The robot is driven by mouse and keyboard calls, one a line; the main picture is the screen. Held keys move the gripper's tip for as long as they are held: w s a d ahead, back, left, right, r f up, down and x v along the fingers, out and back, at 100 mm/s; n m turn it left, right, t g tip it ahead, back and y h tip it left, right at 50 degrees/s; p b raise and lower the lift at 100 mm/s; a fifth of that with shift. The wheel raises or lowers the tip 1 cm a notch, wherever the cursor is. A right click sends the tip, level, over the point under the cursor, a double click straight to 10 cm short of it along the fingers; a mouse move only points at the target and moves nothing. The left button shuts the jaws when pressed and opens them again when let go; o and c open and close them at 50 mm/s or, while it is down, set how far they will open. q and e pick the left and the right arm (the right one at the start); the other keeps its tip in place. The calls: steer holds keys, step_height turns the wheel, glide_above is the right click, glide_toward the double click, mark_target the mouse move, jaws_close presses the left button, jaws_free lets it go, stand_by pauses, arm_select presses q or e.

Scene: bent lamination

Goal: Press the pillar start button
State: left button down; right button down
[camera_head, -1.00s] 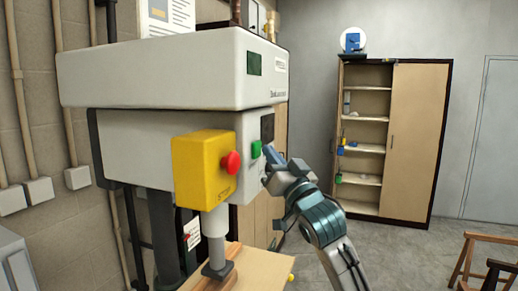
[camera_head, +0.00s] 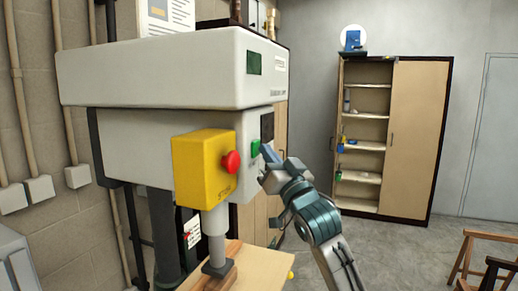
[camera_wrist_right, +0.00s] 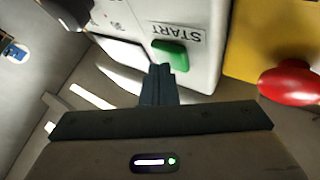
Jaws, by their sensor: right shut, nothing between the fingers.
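The green start button (camera_head: 255,148) is on the side of the grey press head (camera_head: 170,75), just right of the yellow box. In the right wrist view the green button (camera_wrist_right: 170,53) sits beside the printed word START. My right gripper (camera_head: 267,150) is shut and empty, with its tips close to the button on its right. In the wrist view the shut fingertips (camera_wrist_right: 160,72) are just below the button; a small gap seems to show, though contact is hard to judge. My left gripper is not in view.
A yellow box (camera_head: 203,175) with a red stop button (camera_head: 231,162) juts out left of the green button. A wooden work surface (camera_head: 265,270) lies below.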

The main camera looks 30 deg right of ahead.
steer(key=shift+w+a, duration=0.1)
stand_by(0.6)
steer(key=shift+s+d+b, duration=0.35)
steer(key=shift+s+d, duration=0.25)
steer(key=shift+s, duration=0.05)
steer(key=s+d+b, duration=0.1)
steer(key=s+b, duration=0.1)
steer(key=s+d+b, duration=0.1)
steer(key=d+b, duration=0.1)
steer(key=shift+s, duration=0.4)
